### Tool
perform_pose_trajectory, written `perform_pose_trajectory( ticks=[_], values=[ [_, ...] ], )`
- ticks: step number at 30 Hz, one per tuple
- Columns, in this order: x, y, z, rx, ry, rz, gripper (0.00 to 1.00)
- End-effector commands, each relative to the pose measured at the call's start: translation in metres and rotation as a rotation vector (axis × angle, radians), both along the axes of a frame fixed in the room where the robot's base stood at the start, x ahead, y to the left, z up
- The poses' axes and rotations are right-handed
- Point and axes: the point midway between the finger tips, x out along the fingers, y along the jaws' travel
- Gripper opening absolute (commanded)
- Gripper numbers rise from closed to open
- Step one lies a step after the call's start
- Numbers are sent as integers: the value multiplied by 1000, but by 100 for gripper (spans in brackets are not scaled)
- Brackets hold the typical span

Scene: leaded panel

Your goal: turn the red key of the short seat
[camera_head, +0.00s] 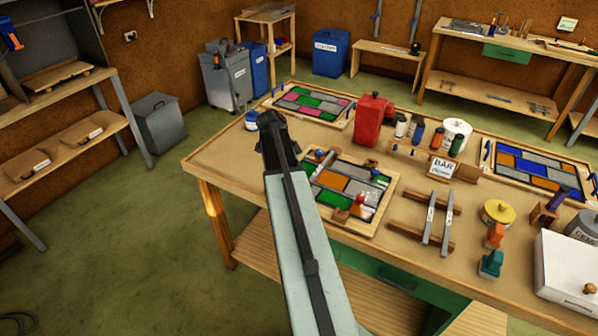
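My arm reaches up from the bottom of the head view, and my gripper (271,118) is at its far end, above the left part of the workbench. Its fingers are dark and too small to tell whether they are open or shut. The leaded panel (335,184) lies in a wooden frame on the bench, right of my arm, with orange, grey and green panes. A small red piece (361,198), perhaps the red key, stands at its lower right. A small blue piece (375,173) is at its right side. My gripper is apart from them.
The workbench (225,160) also holds a red can (369,119), a BAR sign (443,167), two grey bars (438,220) on wooden rests, a yellow-lidded pot (497,212) and a white box (566,275). Two other framed panels lie behind.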

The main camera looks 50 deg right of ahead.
Motion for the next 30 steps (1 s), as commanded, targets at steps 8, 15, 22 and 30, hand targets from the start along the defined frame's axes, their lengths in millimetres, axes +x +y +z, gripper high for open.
perform_pose_trajectory(
  ticks=[8, 15, 22, 30],
  values=[
    [1, 1, 0, 2, -1, -28, 0],
    [1, 1, 0, 3, -1, -28, 0],
    [0, 0, 0, 2, -1, -27, 49],
    [1, 1, 2, 1, 0, -27, 49]
  ],
)
